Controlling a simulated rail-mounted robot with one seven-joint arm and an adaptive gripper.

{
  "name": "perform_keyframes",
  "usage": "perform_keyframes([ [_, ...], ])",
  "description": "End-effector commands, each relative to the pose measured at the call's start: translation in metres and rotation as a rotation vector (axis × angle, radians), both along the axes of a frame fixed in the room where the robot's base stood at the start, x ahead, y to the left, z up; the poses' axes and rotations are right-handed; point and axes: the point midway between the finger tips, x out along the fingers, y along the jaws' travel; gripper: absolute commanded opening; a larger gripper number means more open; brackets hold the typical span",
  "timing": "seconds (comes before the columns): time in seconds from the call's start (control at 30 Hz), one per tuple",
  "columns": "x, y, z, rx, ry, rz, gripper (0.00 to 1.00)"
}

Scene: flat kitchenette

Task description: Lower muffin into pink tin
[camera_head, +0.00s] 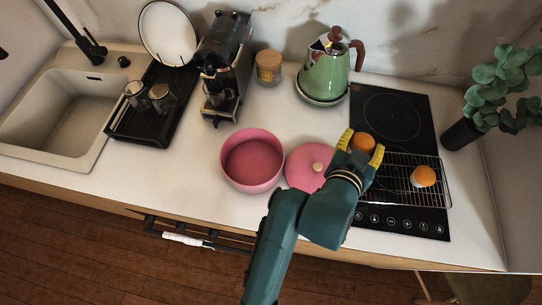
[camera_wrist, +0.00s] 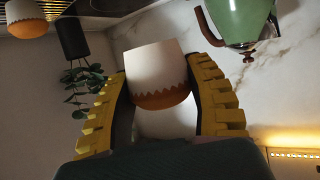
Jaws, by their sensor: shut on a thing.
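My gripper (camera_head: 361,147) is above the left edge of the wire rack, shut on an orange-topped muffin (camera_head: 363,142). In the wrist view the held muffin (camera_wrist: 156,75) shows its white wrapper and orange top between the yellow fingers (camera_wrist: 160,92). The pink tin (camera_head: 252,160) stands open on the counter, left of my gripper, and looks empty inside. Its pink lid (camera_head: 308,166) with a pale knob lies just right of the tin, partly behind my arm. A second muffin (camera_head: 423,177) sits on the wire rack (camera_head: 398,192).
A black cooktop (camera_head: 392,112) lies under the rack. A green kettle (camera_head: 325,72), a lidded jar (camera_head: 268,67) and a coffee machine (camera_head: 222,70) stand along the back. A potted plant (camera_head: 464,133) is at the right. Counter left of the tin is clear.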

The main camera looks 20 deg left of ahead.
Motion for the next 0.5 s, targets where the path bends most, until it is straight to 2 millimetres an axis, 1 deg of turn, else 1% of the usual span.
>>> perform_keyframes([
  [0.03, -0.003, 0.013, 0.002, -0.001, 0.002, 0.006, 0.17],
  [0.2, -0.014, 0.049, 0.006, -0.001, 0.000, 0.006, 0.17],
  [0.43, -0.030, 0.097, 0.005, 0.000, 0.000, 0.005, 0.17],
  [0.5, -0.034, 0.112, 0.002, -0.001, 0.000, 0.007, 0.17],
])
